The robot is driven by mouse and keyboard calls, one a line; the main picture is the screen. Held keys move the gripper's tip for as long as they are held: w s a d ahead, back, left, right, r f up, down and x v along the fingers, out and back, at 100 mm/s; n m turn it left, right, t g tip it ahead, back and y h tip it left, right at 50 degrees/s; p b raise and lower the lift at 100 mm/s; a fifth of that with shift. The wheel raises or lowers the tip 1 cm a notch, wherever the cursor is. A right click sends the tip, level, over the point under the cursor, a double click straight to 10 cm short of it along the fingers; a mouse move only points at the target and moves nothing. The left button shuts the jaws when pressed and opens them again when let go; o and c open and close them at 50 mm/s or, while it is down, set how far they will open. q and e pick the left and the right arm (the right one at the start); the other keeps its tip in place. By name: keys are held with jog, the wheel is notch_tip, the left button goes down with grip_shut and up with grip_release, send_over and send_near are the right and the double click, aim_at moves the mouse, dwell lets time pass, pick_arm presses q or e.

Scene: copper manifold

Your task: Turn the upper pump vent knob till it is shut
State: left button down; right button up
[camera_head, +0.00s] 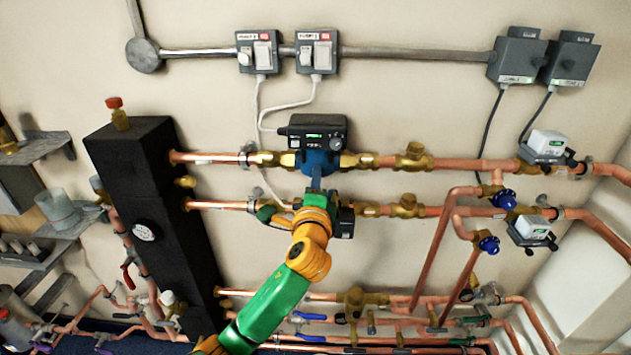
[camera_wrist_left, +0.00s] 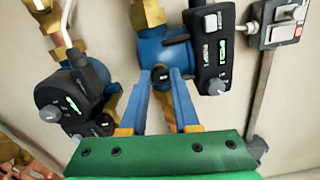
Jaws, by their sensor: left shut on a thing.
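The upper pump (camera_head: 318,162) has a blue body and a dark control box (camera_head: 318,131) with a green display. In the left wrist view the upper pump (camera_wrist_left: 151,47) is at the top middle, its box (camera_wrist_left: 212,50) to the right. A small dark round vent knob (camera_wrist_left: 160,73) sits at the front of its blue body. My left gripper (camera_head: 316,184) reaches up to the pump's front from below. In the left wrist view, the fingertips (camera_wrist_left: 160,76) are shut on the vent knob, one on each side. In the head view the knob is hidden. My right gripper is not in view.
The lower pump (camera_wrist_left: 75,100) is close to my left fingers, left in the wrist view. Copper pipes (camera_head: 395,210) run beside the arm. A black column (camera_head: 155,210) stands left.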

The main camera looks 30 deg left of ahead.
pick_arm(q)
jog(key=c, duration=0.6)
grip_release()
jog(key=shift+c, duration=0.2)
jog(key=b+v, duration=0.1)
jog(key=v, duration=0.6)
jog(key=shift+b, duration=0.3)
